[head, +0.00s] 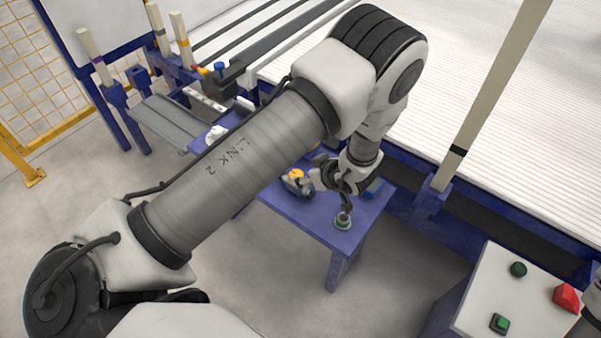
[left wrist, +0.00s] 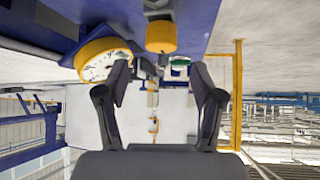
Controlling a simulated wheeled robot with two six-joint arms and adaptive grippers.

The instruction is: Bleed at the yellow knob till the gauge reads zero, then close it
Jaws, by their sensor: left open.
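In the left wrist view, where the bench appears along the top, the yellow knob (left wrist: 161,38) sits on a grey fitting just beyond my fingers. The round gauge (left wrist: 104,62) with a yellow rim and white dial is to its left; its needle is too small to read. My left gripper (left wrist: 160,82) is open and empty, its fingers apart and pointing towards the knob, apparently not touching it. In the head view my left gripper (head: 345,188) is over the small blue bench (head: 325,234), beside a yellow-topped part (head: 296,174); I cannot tell whether this is knob or gauge.
A green-topped round fitting (head: 343,220) stands near the bench's front corner. A grey control box (head: 512,290) with green buttons and a red switch (head: 567,297) is at lower right. The large ribbed white surface (head: 480,90) lies behind. Open floor shows left of the bench.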

